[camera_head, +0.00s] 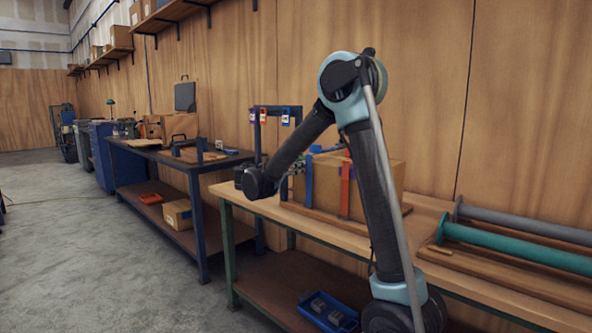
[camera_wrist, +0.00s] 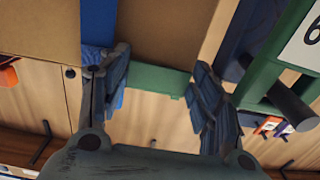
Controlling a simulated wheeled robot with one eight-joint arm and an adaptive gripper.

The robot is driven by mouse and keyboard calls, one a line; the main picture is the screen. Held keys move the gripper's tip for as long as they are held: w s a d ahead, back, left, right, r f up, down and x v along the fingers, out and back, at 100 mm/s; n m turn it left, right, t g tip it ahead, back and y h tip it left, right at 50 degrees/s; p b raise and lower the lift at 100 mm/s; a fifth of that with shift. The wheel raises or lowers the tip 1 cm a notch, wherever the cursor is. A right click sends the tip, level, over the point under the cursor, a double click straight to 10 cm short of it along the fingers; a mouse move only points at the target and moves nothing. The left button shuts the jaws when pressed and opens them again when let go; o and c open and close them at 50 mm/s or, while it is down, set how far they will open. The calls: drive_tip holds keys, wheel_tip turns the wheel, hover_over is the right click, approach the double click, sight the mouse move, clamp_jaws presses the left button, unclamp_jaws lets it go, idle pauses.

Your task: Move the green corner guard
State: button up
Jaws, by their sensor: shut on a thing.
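In the wrist view my gripper (camera_wrist: 158,78) has its two fingers on either side of a green piece, the green corner guard (camera_wrist: 156,82), and is shut on it. The guard lies across the edge of a cardboard box (camera_wrist: 155,30); I cannot tell whether it touches the box. In the head view the box (camera_head: 385,178) stands on the wooden workbench, with a blue upright strip (camera_head: 309,182) and a red upright strip (camera_head: 345,188) at its front. There my gripper is mostly hidden by my arm and small, beside the box's left end.
A blue frame with hanging tags (camera_head: 285,115) stands behind the bench. A green pipe (camera_head: 520,248) and a grey pipe (camera_head: 525,225) lie at the right. A blue tray (camera_head: 328,312) sits on the lower shelf. A dark bench (camera_head: 170,155) stands at the left.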

drive_tip(key=o, duration=1.1)
drive_tip(key=shift+f, duration=0.1)
drive_tip(key=v, duration=1.1)
drive_tip(key=shift+s+a, duration=0.25)
